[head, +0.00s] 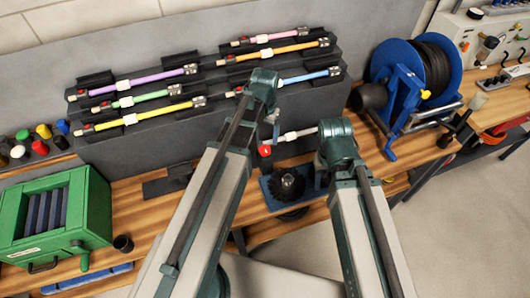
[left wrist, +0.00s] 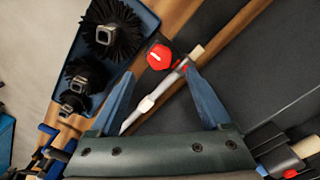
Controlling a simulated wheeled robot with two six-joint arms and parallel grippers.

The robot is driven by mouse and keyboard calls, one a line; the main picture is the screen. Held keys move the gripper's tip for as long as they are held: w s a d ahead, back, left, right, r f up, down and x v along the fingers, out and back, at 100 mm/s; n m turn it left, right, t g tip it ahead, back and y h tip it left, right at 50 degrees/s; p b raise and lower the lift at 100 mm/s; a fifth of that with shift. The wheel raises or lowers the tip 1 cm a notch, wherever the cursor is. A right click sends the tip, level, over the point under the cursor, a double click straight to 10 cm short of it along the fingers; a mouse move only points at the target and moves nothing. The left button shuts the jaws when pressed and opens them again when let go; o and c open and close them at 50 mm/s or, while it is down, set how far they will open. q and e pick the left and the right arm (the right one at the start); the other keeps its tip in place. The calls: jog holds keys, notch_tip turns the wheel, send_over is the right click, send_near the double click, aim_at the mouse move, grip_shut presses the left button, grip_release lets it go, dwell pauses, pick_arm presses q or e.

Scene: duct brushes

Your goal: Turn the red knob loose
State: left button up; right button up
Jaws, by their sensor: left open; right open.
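The red knob (head: 265,151) is on the bench top near the base of the dark rack, and a pale line crosses its top. It also shows in the left wrist view (left wrist: 160,55), just beyond the fingertips. My left gripper (left wrist: 160,75) is open, with the knob ahead of the gap between its blue fingers. A pale rod (head: 300,134) lies beside the knob; in the left wrist view it runs slantwise between the fingers, apparently unheld. My right gripper (head: 320,165) is right of the knob, its fingers mostly hidden by its wrist.
A blue tray (left wrist: 82,45) with black brushes is close to the knob. The dark rack (head: 225,120) behind holds several coloured rods. A blue hose reel (head: 415,75) stands right, a green box (head: 75,210) left. Some bench top (head: 150,205) left of my arm is clear.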

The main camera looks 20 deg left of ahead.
aim_at(265, 149)
pick_arm(q)
notch_tip(265, 149, down, 7)
jog(key=b, duration=0.6)
jog(key=shift+f, duration=0.1)
grip_shut()
